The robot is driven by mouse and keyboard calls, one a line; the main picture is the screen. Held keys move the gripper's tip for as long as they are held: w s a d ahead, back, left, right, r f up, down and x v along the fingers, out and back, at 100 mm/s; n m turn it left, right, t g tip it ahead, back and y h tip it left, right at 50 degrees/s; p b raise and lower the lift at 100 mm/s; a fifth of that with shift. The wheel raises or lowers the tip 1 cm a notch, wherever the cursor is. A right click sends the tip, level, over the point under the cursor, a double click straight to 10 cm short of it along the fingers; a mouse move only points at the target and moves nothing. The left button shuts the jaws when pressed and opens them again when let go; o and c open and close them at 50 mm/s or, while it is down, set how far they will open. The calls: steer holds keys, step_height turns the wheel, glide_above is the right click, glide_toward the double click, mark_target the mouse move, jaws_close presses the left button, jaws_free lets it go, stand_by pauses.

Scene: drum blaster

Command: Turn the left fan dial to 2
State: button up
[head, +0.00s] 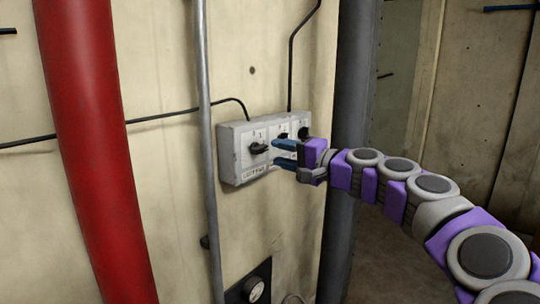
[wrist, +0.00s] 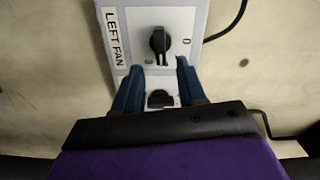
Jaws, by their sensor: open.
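The left fan dial (wrist: 160,42) is a black knob on a pale plate, beside a "LEFT FAN" label (wrist: 115,38) in the wrist view. A 0 shows to its right and what looks like a 3 below it. Its grip stands upright in this view; which number it points to is unclear. In the head view it is the leftmost knob (head: 258,148) on the grey control box (head: 230,158). My gripper (head: 276,153) is open, its blue fingers just short of this dial. In the wrist view the fingertips (wrist: 160,64) lie either side of its lower end, with no clear contact.
A second dial (wrist: 160,99) shows between the fingers, and another black knob (head: 304,132) is at the box's right. A grey pipe (head: 207,150) runs close left of the box; a red pipe (head: 90,150) stands farther left. A dark column (head: 350,70) is right.

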steer(key=w+b+v, duration=0.1)
steer(key=b+v, duration=0.1)
steer(key=v, duration=1.1)
steer(key=shift+s+d, duration=0.25)
steer(key=shift+d, duration=0.35)
